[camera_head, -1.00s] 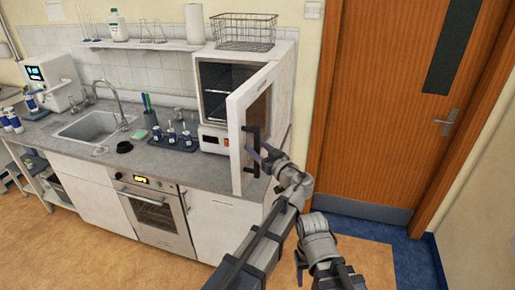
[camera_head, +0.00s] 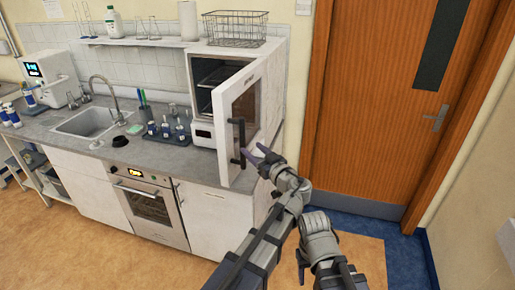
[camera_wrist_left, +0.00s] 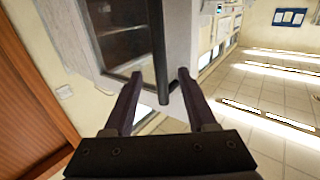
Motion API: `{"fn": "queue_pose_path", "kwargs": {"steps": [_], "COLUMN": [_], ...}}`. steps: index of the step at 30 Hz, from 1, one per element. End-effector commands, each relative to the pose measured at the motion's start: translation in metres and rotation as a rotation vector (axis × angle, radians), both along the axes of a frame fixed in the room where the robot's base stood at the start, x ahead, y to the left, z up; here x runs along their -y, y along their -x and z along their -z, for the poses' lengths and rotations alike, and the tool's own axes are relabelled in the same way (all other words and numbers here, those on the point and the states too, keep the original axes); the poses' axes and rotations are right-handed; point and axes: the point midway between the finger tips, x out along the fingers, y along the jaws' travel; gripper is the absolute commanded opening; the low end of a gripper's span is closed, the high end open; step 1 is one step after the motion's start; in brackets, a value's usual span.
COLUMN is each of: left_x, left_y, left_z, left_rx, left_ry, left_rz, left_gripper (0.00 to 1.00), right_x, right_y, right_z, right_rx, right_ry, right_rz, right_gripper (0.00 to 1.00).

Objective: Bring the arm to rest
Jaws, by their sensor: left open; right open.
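My left arm reaches up from the bottom of the head view. Its left gripper (camera_head: 262,157) is open and empty, just right of the dark door handle (camera_head: 239,141) of the half-open white cabinet door (camera_head: 259,105). In the left wrist view the two fingers of the left gripper (camera_wrist_left: 158,85) are spread, and the handle bar (camera_wrist_left: 160,50) appears between them. I see no contact, but the depth is hard to judge. My right gripper (camera_head: 302,264) is low in the head view, beside its arm. Only a dark finger part shows clearly, and nothing is seen in it.
The counter (camera_head: 85,148) carries a sink (camera_head: 88,122), a dark rack (camera_head: 168,133) of small bottles and the white cabinet (camera_head: 203,133). A wire basket (camera_head: 234,30) sits on top. A wooden door (camera_head: 375,110) stands right. Floor is free at lower left.

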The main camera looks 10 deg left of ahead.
Motion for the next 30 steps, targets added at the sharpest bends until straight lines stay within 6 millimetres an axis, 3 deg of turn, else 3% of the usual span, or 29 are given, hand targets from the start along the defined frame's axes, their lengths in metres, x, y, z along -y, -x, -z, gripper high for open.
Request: {"fn": "queue_pose_path", "kwargs": {"steps": [5, 9, 13, 15, 19, 30], "left_x": [-0.025, -0.062, -0.077, -0.075, -0.063, -0.022], "left_y": [0.016, 0.052, 0.095, 0.117, 0.148, 0.200], "left_z": [0.025, 0.081, 0.137, 0.161, 0.190, 0.218], "left_rx": [-0.131, -0.432, -0.755, -0.912, -1.118, -1.380], "left_ry": [0.034, 0.127, 0.242, 0.307, 0.403, 0.561], "left_rz": [-0.055, -0.113, -0.077, -0.018, 0.122, 0.511], "left_gripper": [0.57, 0.57, 0.57, 0.57, 0.57, 0.57], "right_x": [0.000, 0.000, 0.000, 0.000, 0.000, 0.000], "right_y": [0.000, 0.000, 0.000, 0.000, 0.000, 0.000], "right_z": [0.000, 0.000, 0.000, 0.000, 0.000, 0.000], "right_rx": [0.000, 0.000, 0.000, 0.000, 0.000, 0.000], "right_ry": [0.000, 0.000, 0.000, 0.000, 0.000, 0.000], "right_rz": [0.000, 0.000, 0.000, 0.000, 0.000, 0.000], "right_gripper": [0.56, 0.56, 0.56, 0.56, 0.56, 0.56]}}
